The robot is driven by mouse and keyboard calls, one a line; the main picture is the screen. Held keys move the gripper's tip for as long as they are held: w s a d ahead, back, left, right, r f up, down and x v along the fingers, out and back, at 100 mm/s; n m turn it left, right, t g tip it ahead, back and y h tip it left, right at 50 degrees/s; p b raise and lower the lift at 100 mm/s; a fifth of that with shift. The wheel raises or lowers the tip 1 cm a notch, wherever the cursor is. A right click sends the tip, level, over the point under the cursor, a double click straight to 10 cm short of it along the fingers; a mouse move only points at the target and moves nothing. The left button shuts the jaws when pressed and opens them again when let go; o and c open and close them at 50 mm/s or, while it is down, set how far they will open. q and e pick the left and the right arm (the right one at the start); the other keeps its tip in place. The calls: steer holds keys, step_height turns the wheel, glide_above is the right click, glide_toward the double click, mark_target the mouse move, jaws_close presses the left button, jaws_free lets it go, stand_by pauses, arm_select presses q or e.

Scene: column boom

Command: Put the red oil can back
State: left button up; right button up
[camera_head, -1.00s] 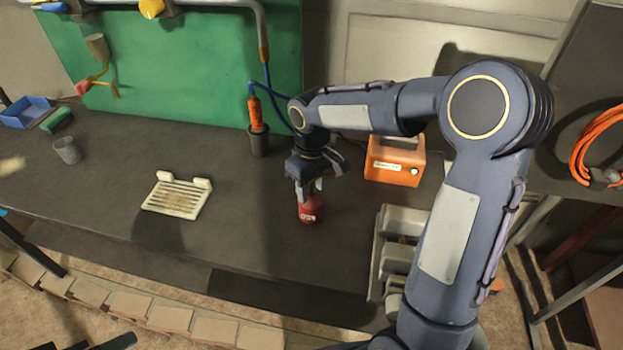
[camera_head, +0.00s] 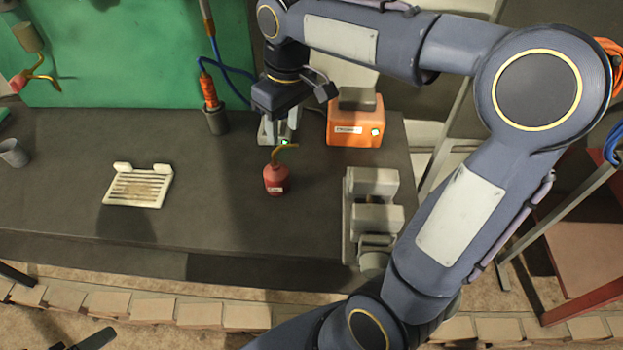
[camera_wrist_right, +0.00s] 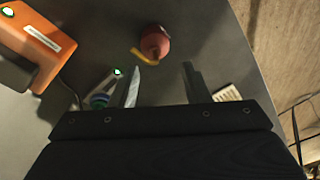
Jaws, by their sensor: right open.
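The red oil can (camera_head: 275,182) stands upright on the dark bench, its thin yellow spout pointing up and to the right. My right gripper (camera_head: 279,140) is open and empty, behind the can in the head view and apart from its body. In the right wrist view the can (camera_wrist_right: 155,42) lies ahead of the two spread fingers of the right gripper (camera_wrist_right: 160,70), with the yellow spout towards the left finger. A dark piece at the bottom left edge of the head view may be part of my left gripper; its jaws do not show.
An orange box (camera_head: 355,126) stands right of the gripper. A dark cup with an orange-handled tool (camera_head: 216,120) stands left. A white slotted tray (camera_head: 139,187) lies further left; a grey vise-like fixture (camera_head: 372,215) is at the right. Bench between tray and can is clear.

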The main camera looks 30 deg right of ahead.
steer(key=s+a+f+m+t+y, duration=0.1)
steer(key=s+f+m+t, duration=0.1)
steer(key=s, duration=0.7)
steer(key=s+a+f+m+t+y, duration=0.1)
steer(key=s+f+m+t+y, duration=0.1)
steer(key=s, duration=0.7)
step_height(320, 180, down, 2)
steer(key=shift+s+a+f+m+t, duration=0.15)
steer(key=shift+a+m+t, duration=0.1)
steer(key=shift+m+t, duration=0.25)
